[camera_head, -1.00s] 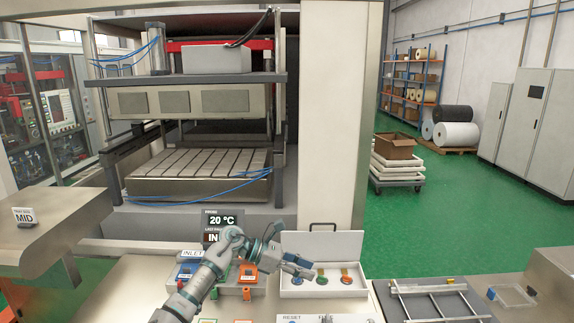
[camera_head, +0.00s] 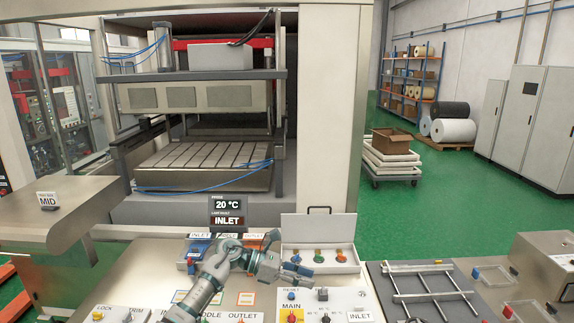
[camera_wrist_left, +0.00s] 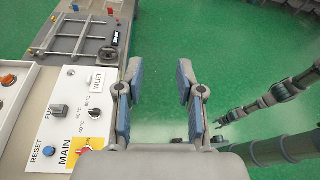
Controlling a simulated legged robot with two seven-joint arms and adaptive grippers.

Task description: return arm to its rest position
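My left arm reaches in from the lower left of the head view. Its gripper (camera_head: 297,270) is at the front left of the open white box (camera_head: 345,265), over the control panel's back edge. The left wrist view shows that gripper (camera_wrist_left: 159,68) with its blue-padded fingers spread and nothing between them. Green floor shows through the gap. An arm of mine (camera_wrist_left: 265,101) shows at the right of that view, but its end is too small and dark to read. My right gripper does not show in the head view.
The control panel (camera_head: 268,300) has knobs and a MAIN switch (camera_head: 291,316). The open box holds several coloured tokens. A metal frame (camera_head: 425,290) lies on the table at right. The INLET display (camera_head: 227,212) stands behind the arm.

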